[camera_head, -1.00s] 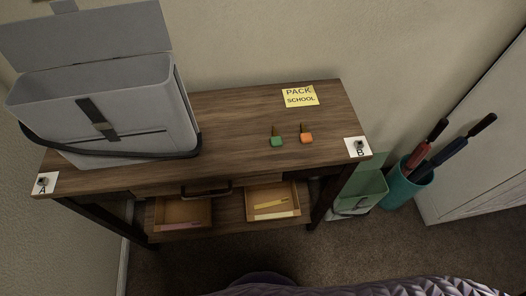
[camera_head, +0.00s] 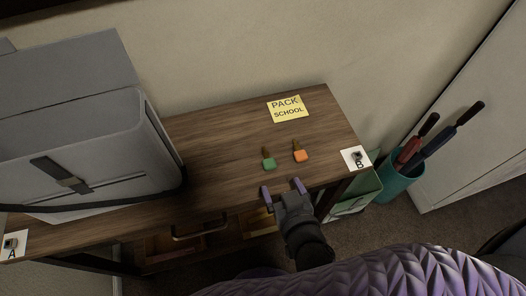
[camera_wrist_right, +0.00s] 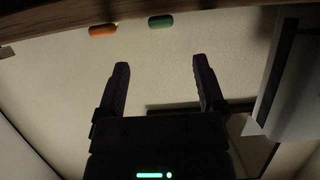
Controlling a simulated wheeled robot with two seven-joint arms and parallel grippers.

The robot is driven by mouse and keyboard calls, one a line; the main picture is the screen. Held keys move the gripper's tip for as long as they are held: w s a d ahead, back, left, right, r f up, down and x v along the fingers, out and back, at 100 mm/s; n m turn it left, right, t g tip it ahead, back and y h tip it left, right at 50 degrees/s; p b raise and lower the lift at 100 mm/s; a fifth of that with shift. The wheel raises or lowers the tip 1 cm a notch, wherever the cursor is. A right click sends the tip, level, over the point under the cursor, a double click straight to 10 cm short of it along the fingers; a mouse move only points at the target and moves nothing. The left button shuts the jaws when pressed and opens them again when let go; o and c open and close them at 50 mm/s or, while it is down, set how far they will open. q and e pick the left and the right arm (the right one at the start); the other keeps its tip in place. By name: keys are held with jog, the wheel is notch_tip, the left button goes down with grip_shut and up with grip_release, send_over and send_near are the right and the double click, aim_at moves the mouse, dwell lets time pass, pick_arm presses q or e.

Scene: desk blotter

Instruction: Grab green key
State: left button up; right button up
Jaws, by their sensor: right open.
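The green key (camera_head: 268,163) lies on the wooden desk top, its green head toward the front edge and its shaft toward the back. It also shows at the top of the right wrist view (camera_wrist_right: 161,21). An orange key (camera_head: 301,156) lies just right of it, and shows left of it in the right wrist view (camera_wrist_right: 103,31). My right gripper (camera_head: 282,188) is open and empty at the desk's front edge, in front of the two keys and apart from them. Its two fingers (camera_wrist_right: 160,75) show spread in the right wrist view. My left gripper is not in view.
A grey bag (camera_head: 95,135) with its flap up fills the desk's left side. A yellow "PACK SCHOOL" note (camera_head: 288,108) lies at the back. White cards A (camera_head: 12,245) and B (camera_head: 356,159) mark the front corners. A teal bin (camera_head: 397,183) stands on the floor at right.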

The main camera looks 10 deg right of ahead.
aim_at(269, 161)
jog(key=b+x, duration=0.1)
jog(key=x, duration=0.7)
jog(key=shift+w+a, duration=0.1)
jog(key=shift+w, duration=0.2)
jog(key=shift+r, duration=0.1)
grip_shut()
